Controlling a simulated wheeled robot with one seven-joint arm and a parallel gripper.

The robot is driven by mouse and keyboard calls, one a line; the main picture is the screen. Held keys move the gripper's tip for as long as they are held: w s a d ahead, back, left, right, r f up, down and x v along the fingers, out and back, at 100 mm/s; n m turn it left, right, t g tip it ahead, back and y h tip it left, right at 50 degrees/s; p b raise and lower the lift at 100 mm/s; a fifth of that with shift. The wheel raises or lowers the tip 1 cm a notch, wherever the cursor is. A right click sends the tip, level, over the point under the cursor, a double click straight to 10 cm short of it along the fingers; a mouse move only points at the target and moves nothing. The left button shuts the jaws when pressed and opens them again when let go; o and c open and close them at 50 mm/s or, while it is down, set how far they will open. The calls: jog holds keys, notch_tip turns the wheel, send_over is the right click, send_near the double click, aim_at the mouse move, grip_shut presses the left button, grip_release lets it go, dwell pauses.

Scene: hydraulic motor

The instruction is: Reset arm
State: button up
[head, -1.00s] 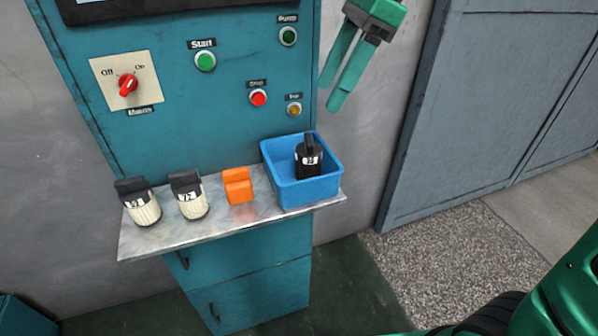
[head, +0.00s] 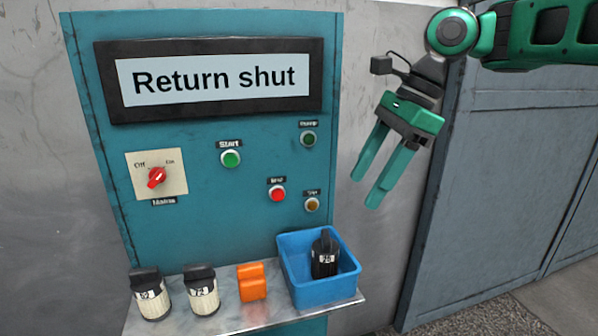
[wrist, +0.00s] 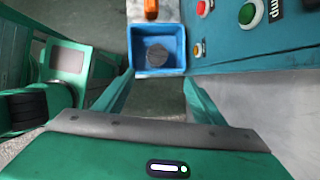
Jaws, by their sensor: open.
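My gripper (head: 372,192) is open and empty, its two green fingers spread and pointing down and left. It hangs in the air to the right of the teal control panel (head: 270,230), above the level of the shelf, touching nothing. In the wrist view, the green fingers (wrist: 152,98) are apart, and the blue bin (wrist: 137,62) shows beyond them. A dark knobbed part (head: 325,255) stands inside the blue bin (head: 325,293); it also shows from above in the wrist view (wrist: 157,55).
The panel's screen (head: 215,80) reads "Return shut". A red switch (head: 156,178) and several buttons sit below it. Two black-and-white parts (head: 151,298) (head: 202,294) and an orange part (head: 252,282) stand on the metal shelf (head: 235,315). A grey-blue door (head: 510,170) is behind my arm.

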jog(key=s+d+f+n+t+h, duration=0.1)
jog(key=s+d+f+n, duration=0.3)
jog(key=d, duration=0.5)
jog(key=s+d+f+n+h, duration=0.1)
jog(key=s+d+f, duration=0.1)
jog(key=d+f, duration=0.55)
jog(key=s+d+f+n+h, duration=0.1)
jog(key=s+d+f+n, duration=0.1)
jog(key=s+d+f, duration=0.2)
jog(key=s+d+f+n+g+h, duration=0.1)
jog(key=s+d+f+n, duration=0.2)
jog(key=s, duration=0.8)
jog(key=d+f, duration=0.2)
jog(key=d, duration=0.2)
jog(key=shift+s+d+n, duration=0.15)
jog(key=shift+s+n, duration=0.1)
jog(key=shift+n, duration=0.05)
jog(key=shift+w+f+g+h, duration=0.2)
jog(key=shift+w+g+h, duration=0.1)
jog(key=shift+w, duration=0.35)
jog(key=shift+c, duration=0.3)
